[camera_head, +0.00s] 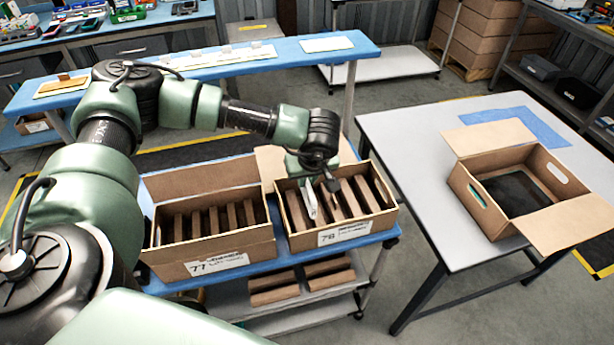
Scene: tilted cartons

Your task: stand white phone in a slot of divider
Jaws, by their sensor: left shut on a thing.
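The white phone (310,203) is upright and slightly tilted in the head view, in the left part of the carton marked 78 (345,235). My left gripper (318,185) points down into this carton and is shut on the phone. The brown divider (352,197) in the carton has several upright slats with slots between them. The phone's lower end is among the slats at the left; I cannot tell how deep it sits or whether it touches the bottom. My right gripper is not in view.
The carton marked 77 (215,255), with its own slats, stands just left on the same blue-topped cart. A grey table (425,205) at the right holds an open carton (475,200) with a dark bottom. A long blue shelf (215,68) runs behind my arm.

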